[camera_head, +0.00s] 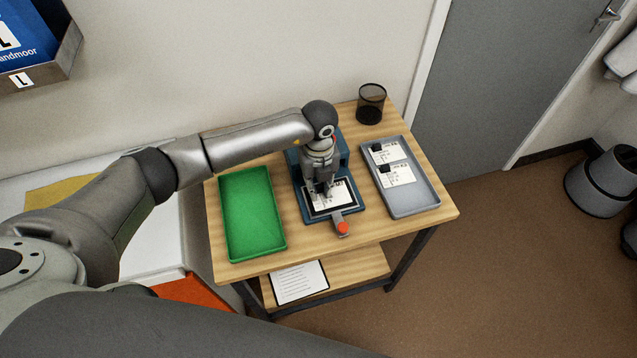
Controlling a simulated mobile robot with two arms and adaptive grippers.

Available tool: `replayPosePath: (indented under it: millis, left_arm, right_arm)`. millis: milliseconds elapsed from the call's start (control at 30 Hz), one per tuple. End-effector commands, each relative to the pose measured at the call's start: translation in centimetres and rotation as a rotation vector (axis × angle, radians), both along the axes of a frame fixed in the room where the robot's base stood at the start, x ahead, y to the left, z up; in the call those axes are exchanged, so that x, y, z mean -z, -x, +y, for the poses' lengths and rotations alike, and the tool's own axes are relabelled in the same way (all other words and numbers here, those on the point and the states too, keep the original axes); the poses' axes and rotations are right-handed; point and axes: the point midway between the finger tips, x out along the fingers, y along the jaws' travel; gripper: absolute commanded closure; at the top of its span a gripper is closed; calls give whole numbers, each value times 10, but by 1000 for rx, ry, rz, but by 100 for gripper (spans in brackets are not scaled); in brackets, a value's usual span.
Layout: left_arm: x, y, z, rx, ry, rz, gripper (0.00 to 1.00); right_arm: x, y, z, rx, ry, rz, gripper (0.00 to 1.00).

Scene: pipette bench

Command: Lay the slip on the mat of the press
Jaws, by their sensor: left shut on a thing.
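The press (308,212) is a blue device in the middle of the small wooden table, with a red-knobbed handle (343,228) at its front. Its dark mat (350,206) shows as a border around a white printed slip (340,196). My left gripper (327,190) points down over the press and is shut on the slip. The slip is at the mat, within its outline; I cannot tell whether it touches the mat. The fingers and wrist hide part of the slip and the back of the press. My right gripper is not in view.
A green tray (231,250) stands left of the press, with nothing in it. A grey tray (424,204) on the right holds two more slips (398,176) with black pieces on them. A black mesh cup (371,103) stands at the back. A printed sheet (299,283) lies on the lower shelf.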

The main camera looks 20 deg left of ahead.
Motion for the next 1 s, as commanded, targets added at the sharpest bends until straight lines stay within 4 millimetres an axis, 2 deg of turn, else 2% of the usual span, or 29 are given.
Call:
replayPosePath:
  millis: [33,67,200,500,600,667,767,1000]
  left_arm:
    - [3,0,0,0,0,0,93]
    - [2,0,0,0,0,0,77]
    - [2,0,0,0,-1,1,59]
    - [1,0,0,-1,-1,1,58]
    - [-4,0,0,-1,0,0,58]
    - [-8,-1,0,1,1,-3,58]
    - [-24,-1,0,0,0,-5,58]
    - [-77,-1,0,1,0,-6,58]
  right_arm:
    - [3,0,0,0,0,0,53]
    - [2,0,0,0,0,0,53]
    - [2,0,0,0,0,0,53]
    - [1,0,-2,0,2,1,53]
    - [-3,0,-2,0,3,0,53]
    - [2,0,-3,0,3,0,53]
    - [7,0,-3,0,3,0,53]
    - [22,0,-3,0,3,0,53]
